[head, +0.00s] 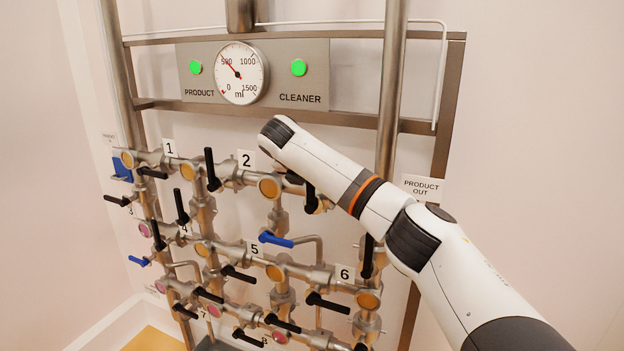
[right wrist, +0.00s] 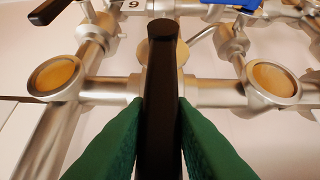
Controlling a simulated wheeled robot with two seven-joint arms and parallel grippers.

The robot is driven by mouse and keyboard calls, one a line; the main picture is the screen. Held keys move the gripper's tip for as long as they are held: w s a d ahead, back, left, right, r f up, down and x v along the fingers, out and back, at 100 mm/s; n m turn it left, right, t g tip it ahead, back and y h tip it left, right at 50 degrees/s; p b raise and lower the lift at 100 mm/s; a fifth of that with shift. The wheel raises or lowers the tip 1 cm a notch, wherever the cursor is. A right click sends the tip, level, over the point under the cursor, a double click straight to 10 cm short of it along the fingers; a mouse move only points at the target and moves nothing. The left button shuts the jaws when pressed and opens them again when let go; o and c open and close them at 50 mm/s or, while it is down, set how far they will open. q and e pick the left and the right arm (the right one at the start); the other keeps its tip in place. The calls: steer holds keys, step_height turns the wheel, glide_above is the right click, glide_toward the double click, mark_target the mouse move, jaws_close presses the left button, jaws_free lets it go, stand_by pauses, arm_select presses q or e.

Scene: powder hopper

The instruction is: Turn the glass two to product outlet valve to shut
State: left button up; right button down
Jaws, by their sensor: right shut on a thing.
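The sight glass (head: 269,187) near the number 2 label (head: 246,159) is a round amber window in the steel pipework. Just right of it, a black valve handle (head: 311,197) points down, partly covered by my right arm. In the right wrist view, my right gripper (right wrist: 160,110) has its green fingers closed on both sides of a black handle (right wrist: 161,75). Round amber glasses (right wrist: 55,77) lie on either side of it. In the head view the right fingers are hidden behind the arm. My left gripper is not in view.
Several other black handles and a blue handle (head: 276,240) stick out from the pipes close below. A PRODUCT OUT sign (head: 421,188) is on the right. The gauge panel (head: 312,66) with two green lamps is above. Open wall lies to the right.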

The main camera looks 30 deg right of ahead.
steer(key=shift+a, duration=0.15)
steer(key=shift+w+r+n+h, duration=0.15)
steer(key=shift+r+n+h, duration=0.05)
steer(key=shift+n+h, duration=0.1)
stand_by(0.3)
steer(key=c, duration=1.5)
jaws_free()
steer(key=shift+c, duration=0.2)
steer(key=shift+o, duration=1.3)
steer(key=shift+w+a+f, duration=0.1)
steer(key=shift+w+a, duration=0.1)
steer(key=shift+a+f, duration=0.1)
steer(key=shift+a, duration=0.05)
steer(key=shift+g, duration=0.3)
